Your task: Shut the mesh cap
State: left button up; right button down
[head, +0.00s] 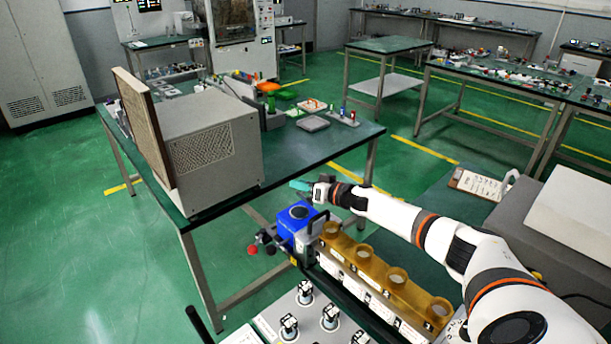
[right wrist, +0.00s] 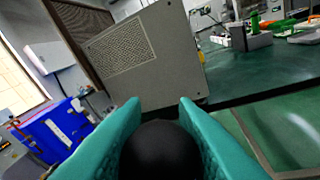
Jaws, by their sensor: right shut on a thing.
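My right gripper (head: 300,186) reaches in from the right, its teal fingers above the blue device (head: 299,219) with a round black top. In the right wrist view its two fingers (right wrist: 160,112) stand on either side of a dark rounded thing (right wrist: 160,153) and are shut on it; its lower part is out of frame. In the head view the held thing cannot be made out. The blue device shows at the left in the right wrist view (right wrist: 58,132). Which part is the mesh cap I cannot tell for sure. My left gripper is not in view.
A grey box (head: 215,150) with a perforated side and a brown-framed panel (head: 145,125) stands on the green table (head: 345,150). An amber block (head: 385,280) with round openings stands beside the blue device, under my right arm. Small black-and-white parts (head: 305,292) stand in front.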

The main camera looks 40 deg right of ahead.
jog(key=shift+a+f, duration=0.1)
jog(key=shift+a, duration=0.1)
dwell(0.4)
jog(key=c, duration=1.1)
grip_release()
jog(key=shift+c, duration=0.2)
jog(key=shift+s+d, duration=0.1)
jog(key=shift+s, duration=0.05)
jog(key=v, duration=1)
jog(key=shift+s+b, duration=0.3)
jog(key=shift+b, duration=0.1)
jog(key=shift+s+d+r, duration=0.15)
jog(key=shift+s+r, duration=0.1)
jog(key=shift+s, duration=0.25)
